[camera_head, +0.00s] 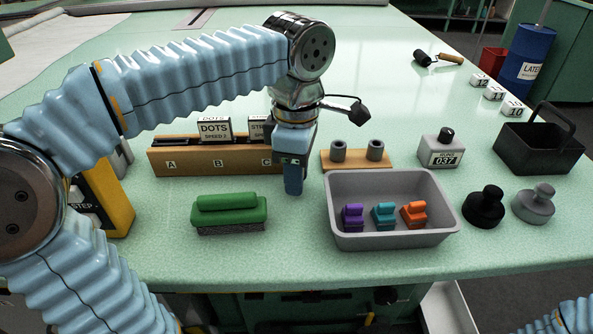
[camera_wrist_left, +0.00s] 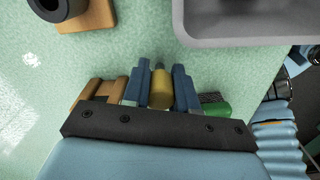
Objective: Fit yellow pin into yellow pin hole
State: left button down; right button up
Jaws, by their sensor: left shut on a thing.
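My left gripper (camera_head: 293,186) points down over the table between the green-handled brush and the grey tray. In the left wrist view its two blue fingers (camera_wrist_left: 160,92) are shut on the yellow pin (camera_wrist_left: 161,88), a short yellow cylinder between them. In the head view the gripper hides the pin. I cannot make out a yellow pin hole in either view. My right gripper is not in view.
A grey tray (camera_head: 440,228) holds purple, teal and orange pieces. A wooden base (camera_head: 357,160) with two grey rings stands behind it. A lettered wooden rack (camera_head: 190,162) is behind left; the green brush (camera_head: 230,210) is front left. The front table strip is clear.

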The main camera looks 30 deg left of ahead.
pick_arm(q)
jog(key=shift+f, duration=0.15)
jog(key=c, duration=0.9)
grip_release()
jog(key=shift+w+d+r+p, duration=0.15)
jog(key=shift+r+p, duration=0.15)
jog(key=shift+r, duration=3.15)
jog(key=shift+w+d+r+p, duration=0.1)
jog(key=shift+r+p, duration=0.2)
jog(key=shift+r, duration=3.15)
